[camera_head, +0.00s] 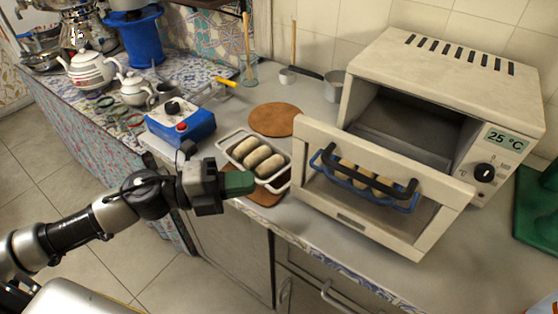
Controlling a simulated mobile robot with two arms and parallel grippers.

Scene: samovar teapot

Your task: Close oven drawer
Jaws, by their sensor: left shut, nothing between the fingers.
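The white toaster oven (455,85) stands on the counter at the right. Its drawer front (335,210) is pulled well out toward me, leaving the dark oven cavity (405,130) open behind it. The drawer has a dark handle (365,176) across its window, and bread loaves on a blue rack show there. My left gripper (238,183) has green fingertips, is shut and empty. It is to the left of the drawer front, in front of a white tray, apart from the handle. My right gripper does not show.
The white tray (284,184) of bread rolls (257,158) is just behind my left gripper. A green board (536,215) lies at far right.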

